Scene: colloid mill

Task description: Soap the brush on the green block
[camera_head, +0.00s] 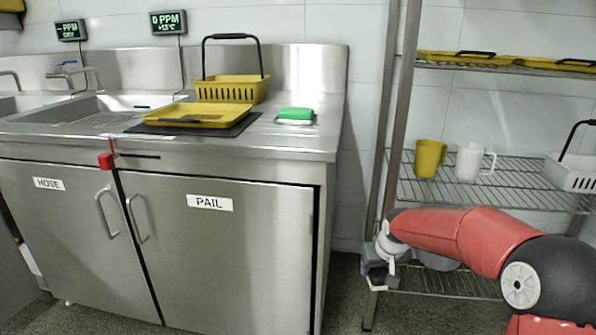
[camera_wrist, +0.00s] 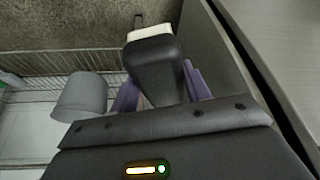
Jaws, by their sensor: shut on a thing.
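The green block (camera_head: 295,113) sits on a small pale dish at the right end of the steel counter. My gripper (camera_head: 378,272) is low in the gap between the cabinet and the wire rack, well below and to the right of the block. In the wrist view my gripper (camera_wrist: 155,90) is shut on the brush (camera_wrist: 152,65), a dark body with a pale strip at its far end. The purple fingers show on both sides of it. The brush cannot be made out clearly in the head view.
A yellow tray (camera_head: 198,115) lies on a black mat left of the block, with a yellow basket (camera_head: 232,89) behind. The wire rack (camera_head: 480,190) holds a yellow mug (camera_head: 429,158) and white pitcher (camera_head: 470,162). A grey pail (camera_wrist: 80,97) is beside my gripper.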

